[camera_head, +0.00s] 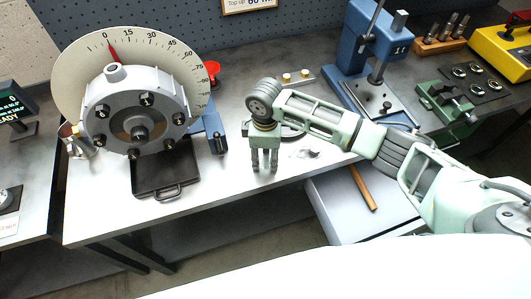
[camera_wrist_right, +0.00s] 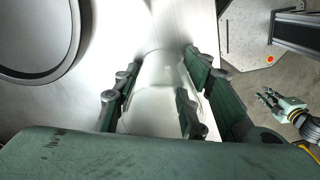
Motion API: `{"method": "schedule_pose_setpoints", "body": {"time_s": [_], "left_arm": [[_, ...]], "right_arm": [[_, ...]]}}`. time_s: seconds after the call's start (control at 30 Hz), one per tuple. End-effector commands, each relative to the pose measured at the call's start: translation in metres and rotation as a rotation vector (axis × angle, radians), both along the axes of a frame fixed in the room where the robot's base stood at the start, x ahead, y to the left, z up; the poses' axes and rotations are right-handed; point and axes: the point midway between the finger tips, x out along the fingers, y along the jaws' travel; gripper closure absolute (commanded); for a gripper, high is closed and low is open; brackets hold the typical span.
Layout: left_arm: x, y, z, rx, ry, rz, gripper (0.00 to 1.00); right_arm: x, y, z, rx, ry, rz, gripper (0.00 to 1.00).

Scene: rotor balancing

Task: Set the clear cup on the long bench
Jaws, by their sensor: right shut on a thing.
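My right gripper (camera_head: 265,162) points down over the grey long bench (camera_head: 228,188), near its front edge. In the right wrist view its fingers (camera_wrist_right: 160,95) are shut around the clear cup (camera_wrist_right: 160,72), which is see-through and faint against the bench top. I cannot make out the cup in the head view, nor tell whether its base touches the bench. My left gripper (camera_wrist_right: 275,100) shows at the right of the wrist view, over the floor, with its fingers apart and empty; it is not in the head view.
The rotor (camera_head: 135,112) with its dial stands left of my right gripper, with a black tray (camera_head: 165,178) in front. A blue press (camera_head: 350,70) stands behind on the right.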

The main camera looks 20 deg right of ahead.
Motion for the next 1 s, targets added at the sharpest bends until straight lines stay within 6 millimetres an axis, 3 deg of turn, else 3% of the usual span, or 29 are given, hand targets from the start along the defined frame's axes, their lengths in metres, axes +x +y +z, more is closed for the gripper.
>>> {"method": "schedule_pose_setpoints", "body": {"time_s": [0.2,0.23,0.43,0.77,1.0], "left_arm": [[-0.002,-0.002,-0.001,-0.002,0.004,-0.001,0.83],[-0.003,-0.002,-0.001,-0.002,0.004,-0.001,0.83],[-0.003,-0.002,-0.001,-0.002,0.005,-0.001,0.83],[-0.003,0.0,-0.001,0.0,0.005,0.0,0.83],[-0.003,0.002,-0.007,0.002,0.005,0.001,0.83]], "right_arm": [[0.0,0.0,-0.003,0.0,0.0,-0.001,0.87],[0.0,0.0,-0.003,0.0,0.0,-0.001,0.6],[0.0,0.0,-0.002,0.0,0.0,0.0,0.43],[0.0,0.0,0.0,0.001,-0.001,0.0,0.43],[0.002,0.0,0.032,0.002,-0.006,0.002,0.43]]}}
